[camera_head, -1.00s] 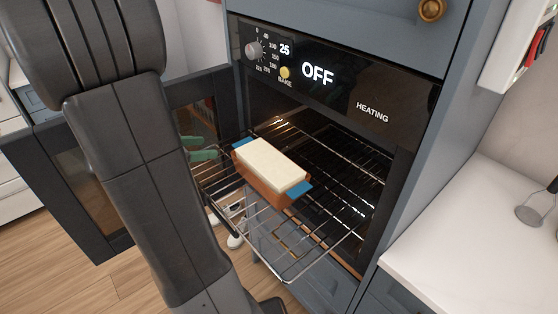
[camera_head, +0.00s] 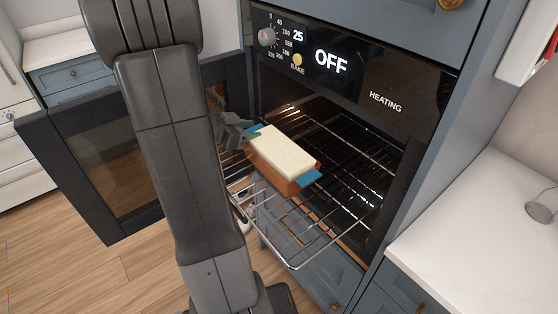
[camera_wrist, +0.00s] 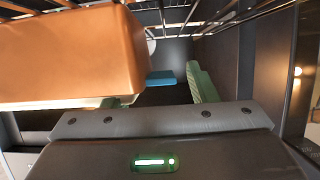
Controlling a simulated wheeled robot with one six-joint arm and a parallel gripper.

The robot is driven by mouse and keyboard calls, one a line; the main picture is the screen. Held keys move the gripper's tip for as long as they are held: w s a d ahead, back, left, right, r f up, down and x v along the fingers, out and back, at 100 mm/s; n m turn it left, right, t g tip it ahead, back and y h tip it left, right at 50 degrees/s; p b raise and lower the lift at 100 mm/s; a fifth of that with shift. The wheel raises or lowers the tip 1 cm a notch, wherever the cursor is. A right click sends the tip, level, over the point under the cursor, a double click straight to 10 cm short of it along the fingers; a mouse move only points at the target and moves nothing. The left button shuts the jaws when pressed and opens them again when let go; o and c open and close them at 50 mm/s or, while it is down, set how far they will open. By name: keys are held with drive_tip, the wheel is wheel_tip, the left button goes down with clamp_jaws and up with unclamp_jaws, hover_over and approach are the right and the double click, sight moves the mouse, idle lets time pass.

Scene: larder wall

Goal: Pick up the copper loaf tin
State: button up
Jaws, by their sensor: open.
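The copper loaf tin (camera_head: 268,157) sits on the pulled-out oven rack, filled with a pale, flat-topped loaf or dough (camera_head: 283,152). It has a blue grip at each end, a near right one (camera_head: 308,179) and a far left one (camera_head: 254,129). My gripper (camera_head: 247,137) is open at the far left end, close to that blue grip. In the wrist view the tin (camera_wrist: 70,55) fills the upper left. A blue grip (camera_wrist: 160,77) shows between my green fingers, apart from the right finger (camera_wrist: 201,84). The left finger is mostly hidden by the tin.
The wire rack (camera_head: 292,265) sticks out of the open oven. The oven door (camera_head: 95,165) hangs open at the left, behind my arm. The control panel (camera_head: 345,70) reads OFF. A white counter (camera_head: 480,215) lies at the right.

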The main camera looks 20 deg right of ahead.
drive_tip(key=shift+w+d+f, duration=0.15)
drive_tip(key=shift+d+f, duration=0.05)
drive_tip(key=shift+d, duration=0.25)
clamp_jaws()
